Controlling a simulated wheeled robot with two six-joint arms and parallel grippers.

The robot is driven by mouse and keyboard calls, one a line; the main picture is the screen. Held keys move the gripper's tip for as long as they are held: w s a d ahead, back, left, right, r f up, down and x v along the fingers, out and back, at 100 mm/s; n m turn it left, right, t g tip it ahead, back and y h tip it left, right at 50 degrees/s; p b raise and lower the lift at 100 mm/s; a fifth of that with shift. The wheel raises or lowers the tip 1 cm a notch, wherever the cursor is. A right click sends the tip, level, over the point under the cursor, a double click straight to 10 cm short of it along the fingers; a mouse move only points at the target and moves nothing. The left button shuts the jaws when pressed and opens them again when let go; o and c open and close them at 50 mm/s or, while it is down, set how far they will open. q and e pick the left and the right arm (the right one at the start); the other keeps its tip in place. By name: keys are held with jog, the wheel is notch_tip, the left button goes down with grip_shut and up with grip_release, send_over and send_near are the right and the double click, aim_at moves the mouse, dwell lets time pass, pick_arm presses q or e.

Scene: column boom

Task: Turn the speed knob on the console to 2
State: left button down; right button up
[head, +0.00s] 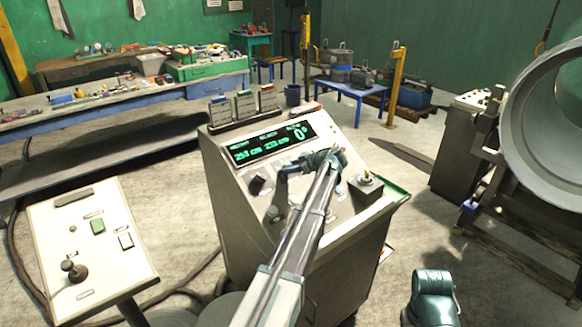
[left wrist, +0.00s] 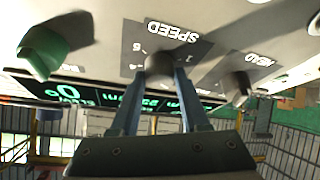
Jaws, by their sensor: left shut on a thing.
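The speed knob (left wrist: 160,66) is a grey round knob on the console (head: 225,165), under an upside-down SPEED label in the left wrist view. My left gripper (left wrist: 158,72) is shut on it, with one finger on each side. A few scale digits show beside the knob, with a 1 to its right. The knob's pointer cannot be made out, so its setting is unclear. In the head view my left arm reaches over the console's panel and hides part of it. My right gripper is not in view.
A green-capped control (left wrist: 42,52) and the HEAD knob (left wrist: 238,88) flank the speed knob closely. The console's display (head: 272,143) glows green. A joystick pedestal (head: 92,245) stands at left, and a large metal ring (head: 520,130) at right.

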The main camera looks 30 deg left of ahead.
pick_arm(q)
jog(key=shift+f+n+g, duration=0.1)
jog(key=shift+n+g, duration=0.2)
jog(key=shift+n, duration=0.2)
jog(key=shift+c, duration=1.9)
grip_release()
jog(key=p+v, duration=0.7)
jog(key=v, duration=0.7)
jog(key=shift+s+f, duration=0.1)
